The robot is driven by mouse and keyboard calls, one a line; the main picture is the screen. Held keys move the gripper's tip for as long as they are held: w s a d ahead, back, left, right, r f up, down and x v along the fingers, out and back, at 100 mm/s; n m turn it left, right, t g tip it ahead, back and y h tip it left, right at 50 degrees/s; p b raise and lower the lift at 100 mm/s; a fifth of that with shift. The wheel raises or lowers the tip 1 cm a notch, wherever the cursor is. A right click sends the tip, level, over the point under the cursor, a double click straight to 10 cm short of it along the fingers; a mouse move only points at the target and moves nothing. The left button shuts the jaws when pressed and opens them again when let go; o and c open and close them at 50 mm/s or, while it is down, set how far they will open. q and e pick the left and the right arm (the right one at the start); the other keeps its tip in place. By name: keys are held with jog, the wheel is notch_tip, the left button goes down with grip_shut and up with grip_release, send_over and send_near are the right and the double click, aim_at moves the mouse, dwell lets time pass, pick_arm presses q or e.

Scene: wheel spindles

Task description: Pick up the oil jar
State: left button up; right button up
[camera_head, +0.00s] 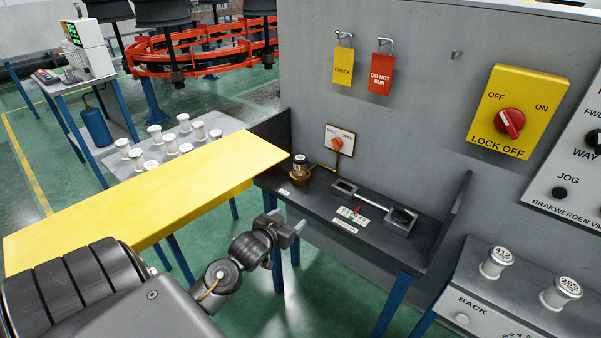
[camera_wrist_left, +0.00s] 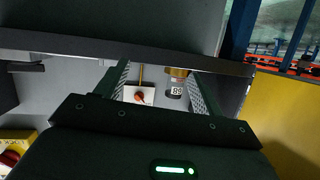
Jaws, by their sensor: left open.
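The oil jar (camera_head: 299,169) is a small glass jar with a dark and white body in a brass-coloured base. It stands at the left end of the dark shelf (camera_head: 345,243), close to the grey wall panel. My left gripper (camera_head: 296,226) is open and empty, in front of the shelf's front edge and apart from the jar. In the left wrist view the jar (camera_wrist_left: 176,89), with a numbered label, appears beyond and between the two fingers (camera_wrist_left: 160,78), nearer the right one. My right gripper is not in view.
A yellow board (camera_head: 150,196) adjoins the shelf on the left, with white spindles (camera_head: 199,130) behind it. An orange-knobbed switch (camera_head: 338,142) is on the wall beside the jar. A metal bar fixture (camera_head: 370,203) lies to the right on the shelf.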

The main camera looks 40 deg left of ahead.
aim_at(297, 163)
pick_arm(q)
jog(key=w+a+r+t, duration=0.1)
jog(key=w+a+r, duration=0.1)
jog(key=w, duration=0.1)
jog(key=w+a+r+t, duration=0.1)
jog(key=w+a+r, duration=0.2)
jog(key=w, duration=0.1)
jog(key=w+a+r+n+t+y, duration=0.1)
jog(key=w+a+r, duration=0.1)
jog(key=w+a, duration=0.1)
jog(key=shift+w+a+r+t, duration=0.15)
jog(key=shift+w+r+t, duration=0.2)
jog(key=shift+t, duration=0.05)
jog(key=shift+p+x, duration=0.65)
jog(key=shift+x, duration=1.95)
jog(key=shift+f, duration=0.1)
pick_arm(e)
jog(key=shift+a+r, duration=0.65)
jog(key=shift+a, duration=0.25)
pick_arm(q)
jog(key=shift+c, duration=0.5)
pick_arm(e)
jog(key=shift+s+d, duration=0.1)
pick_arm(q)
jog(key=c, duration=0.9)
jog(key=shift+c, duration=0.6)
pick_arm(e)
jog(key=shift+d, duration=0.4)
